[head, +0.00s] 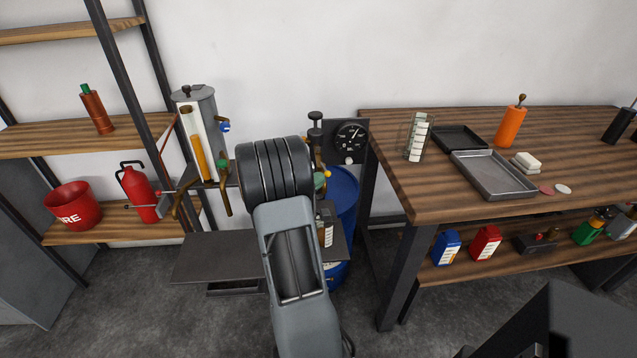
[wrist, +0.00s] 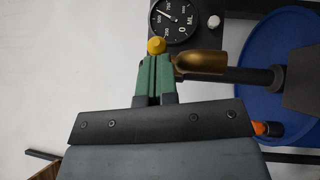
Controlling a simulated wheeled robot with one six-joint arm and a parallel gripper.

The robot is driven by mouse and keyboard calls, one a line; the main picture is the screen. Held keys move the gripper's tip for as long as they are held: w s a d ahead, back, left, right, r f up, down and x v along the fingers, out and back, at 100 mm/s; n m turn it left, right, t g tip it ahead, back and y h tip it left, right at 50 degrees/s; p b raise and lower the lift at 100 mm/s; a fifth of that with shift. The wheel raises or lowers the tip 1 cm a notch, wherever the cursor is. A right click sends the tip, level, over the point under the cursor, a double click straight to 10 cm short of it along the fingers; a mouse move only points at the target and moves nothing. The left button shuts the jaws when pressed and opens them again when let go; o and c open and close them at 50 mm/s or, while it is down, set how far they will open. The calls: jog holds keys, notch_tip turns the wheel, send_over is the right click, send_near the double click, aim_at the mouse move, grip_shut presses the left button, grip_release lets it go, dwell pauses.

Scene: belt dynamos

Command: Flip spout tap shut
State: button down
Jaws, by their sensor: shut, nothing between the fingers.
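My gripper (wrist: 155,70) has its two green fingers shut together with nothing between them. A yellow knob (wrist: 156,45) shows right at the fingertips in the wrist view; whether it touches them I cannot tell. A brass spout (wrist: 203,64) lies just right of the fingers, joined to a dark pipe. In the head view my arm hides most of this spot. The small yellow knob (head: 328,174) shows at the arm's right edge, below brass fittings. The tap's lever position is not clear.
A round dial gauge (head: 350,136) is on a dark panel behind. A blue drum (head: 343,195) stands below right. A tank with a sight tube (head: 197,125) and brass levers stands left. A wooden workbench (head: 390,150) is on the right.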

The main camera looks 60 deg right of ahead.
dwell(0.3)
jog(key=w+a+f+b, duration=0.2)
jog(key=w+a+b, duration=0.1)
jog(key=a, duration=0.9)
jog(key=shift+w+a, duration=0.15)
jog(key=shift+a, duration=0.05)
